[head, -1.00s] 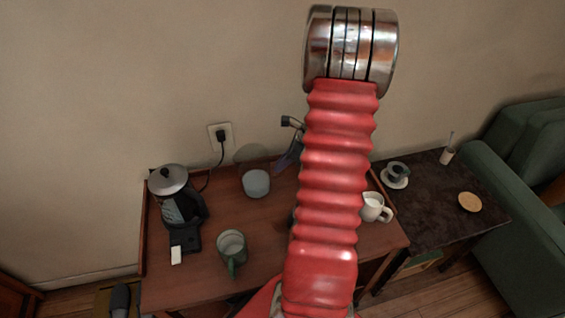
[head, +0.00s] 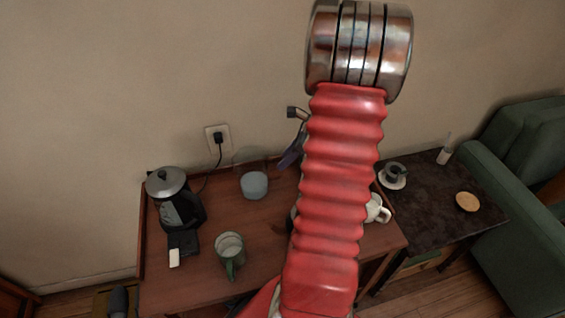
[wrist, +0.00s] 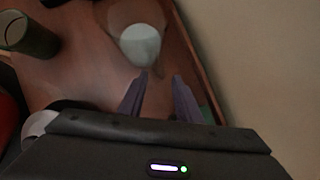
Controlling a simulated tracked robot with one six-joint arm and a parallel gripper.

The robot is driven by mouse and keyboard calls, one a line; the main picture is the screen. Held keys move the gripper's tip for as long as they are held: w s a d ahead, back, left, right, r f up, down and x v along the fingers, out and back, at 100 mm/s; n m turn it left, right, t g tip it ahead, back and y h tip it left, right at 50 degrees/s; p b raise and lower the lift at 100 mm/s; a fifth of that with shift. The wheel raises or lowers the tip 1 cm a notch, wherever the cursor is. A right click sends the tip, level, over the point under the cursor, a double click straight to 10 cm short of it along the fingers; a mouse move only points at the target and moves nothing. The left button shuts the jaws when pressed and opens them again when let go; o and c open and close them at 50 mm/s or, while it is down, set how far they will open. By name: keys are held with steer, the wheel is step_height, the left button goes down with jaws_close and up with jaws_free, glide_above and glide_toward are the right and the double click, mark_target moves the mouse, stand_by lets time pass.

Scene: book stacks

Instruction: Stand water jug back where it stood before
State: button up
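The water jug (head: 254,185), see-through with a pale blue-grey fill, stands upright on the wooden table near the wall. Its clear upper part is faint against the wall. In the wrist view the jug (wrist: 140,42) shows as a pale disc beyond the fingertips. My gripper (wrist: 160,76) has its two purple fingers apart with nothing between them. In the head view my gripper (head: 290,154) is mostly hidden behind my red arm, to the right of the jug and apart from it.
A kettle (head: 176,208) stands left on the table, and a green mug (head: 230,250) at the front. A white pitcher (head: 378,209) is partly hidden by my arm. A dark side table (head: 430,205) with a cup stands right. The wall socket (head: 217,139) holds a plug.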

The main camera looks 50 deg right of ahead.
steer(key=v, duration=0.7)
steer(key=shift+r, duration=0.1)
stand_by(0.5)
steer(key=w+a+r+n+g, duration=0.1)
steer(key=w+a+r+n, duration=0.15)
steer(key=a+n, duration=0.35)
steer(key=w+a+r+n+h, duration=0.1)
steer(key=a+r+n, duration=0.25)
steer(key=a, duration=0.45)
steer(key=w+a+r+n+g, duration=0.1)
steer(key=a+r+n, duration=0.35)
steer(key=a, duration=0.25)
steer(key=s+a+r+n+t, duration=0.1)
steer(key=s+a+n, duration=0.3)
steer(key=a+n, duration=0.4)
steer(key=s+a+r+n+t+h, duration=0.1)
steer(key=s+a+r+n, duration=0.3)
steer(key=a+n, duration=0.5)
steer(key=shift+a+r+h, duration=0.15)
steer(key=shift+a+h, duration=0.15)
steer(key=shift+a, duration=0.05)
steer(key=shift+s, duration=0.2)
